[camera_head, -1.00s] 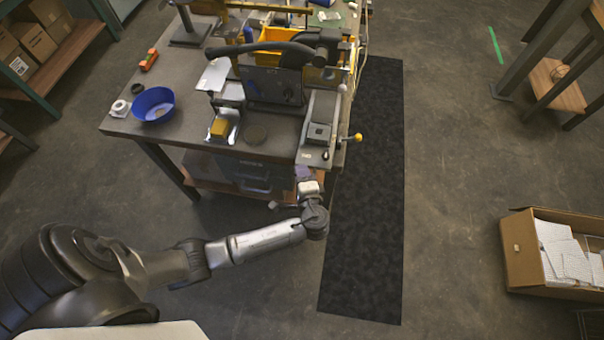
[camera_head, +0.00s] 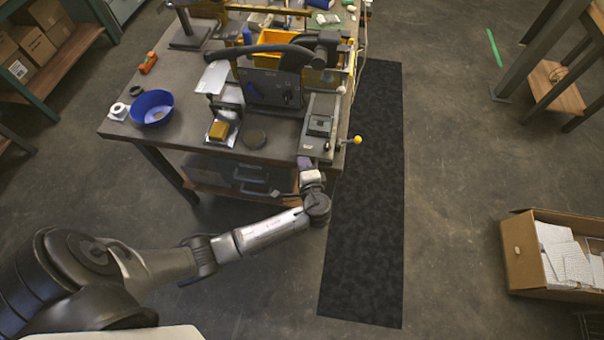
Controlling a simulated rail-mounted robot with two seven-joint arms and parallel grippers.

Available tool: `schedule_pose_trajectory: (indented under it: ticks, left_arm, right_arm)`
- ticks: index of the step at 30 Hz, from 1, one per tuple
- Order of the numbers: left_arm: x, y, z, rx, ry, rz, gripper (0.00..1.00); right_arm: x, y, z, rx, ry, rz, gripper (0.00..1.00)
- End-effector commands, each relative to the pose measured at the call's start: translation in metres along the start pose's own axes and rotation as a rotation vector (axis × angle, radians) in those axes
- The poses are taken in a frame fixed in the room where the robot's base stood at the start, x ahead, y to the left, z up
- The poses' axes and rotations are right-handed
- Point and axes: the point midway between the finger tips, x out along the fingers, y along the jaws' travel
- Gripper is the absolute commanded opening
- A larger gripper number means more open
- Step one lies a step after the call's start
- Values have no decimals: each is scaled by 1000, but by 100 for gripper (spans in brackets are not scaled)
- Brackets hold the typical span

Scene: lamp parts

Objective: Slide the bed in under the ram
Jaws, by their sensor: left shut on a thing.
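The bed (camera_head: 320,124) is a small grey carriage with a dark square top. It sits on a long pale grey slide at the right end of the workbench. The press with the ram (camera_head: 327,46) stands behind it; the ram's lower end is hard to make out. The bed is in front of the press, apart from it. My left gripper (camera_head: 306,164) is at the front end of the slide, at the bench's front edge. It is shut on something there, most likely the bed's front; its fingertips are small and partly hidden. My right gripper is out of view.
A yellow-knobbed lever (camera_head: 357,140) sticks out to the right of the slide. A dark control box (camera_head: 273,88), a blue bowl (camera_head: 152,107) and a yellow block (camera_head: 219,130) stand on the bench (camera_head: 185,139). A black mat (camera_head: 365,220) lies on clear floor at the right.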

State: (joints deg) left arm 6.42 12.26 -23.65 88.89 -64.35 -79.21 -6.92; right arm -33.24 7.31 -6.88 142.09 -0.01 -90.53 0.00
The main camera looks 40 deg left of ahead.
Motion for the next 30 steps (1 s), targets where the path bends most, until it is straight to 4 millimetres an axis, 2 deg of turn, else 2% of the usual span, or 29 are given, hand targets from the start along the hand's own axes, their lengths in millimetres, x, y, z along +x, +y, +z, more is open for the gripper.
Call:
schedule_pose_trajectory:
  ticks: [6, 7, 13, 23, 26, 30]
  left_arm:
    - [-1, -2, 0, 0, 0, -5, 0]
    - [-1, -2, 0, 0, 0, -5, 18]
    - [-1, -2, 0, 0, 0, -4, 37]
    - [-5, -1, 0, -1, 1, -2, 38]
    - [-16, -1, -1, 0, 3, 0, 38]
    - [-42, 0, 0, -2, 3, 2, 38]
  right_arm:
    - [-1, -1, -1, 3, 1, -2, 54]
    - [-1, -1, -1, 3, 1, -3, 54]
    - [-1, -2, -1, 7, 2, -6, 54]
    - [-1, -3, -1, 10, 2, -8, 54]
    - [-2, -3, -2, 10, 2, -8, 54]
    - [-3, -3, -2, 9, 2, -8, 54]
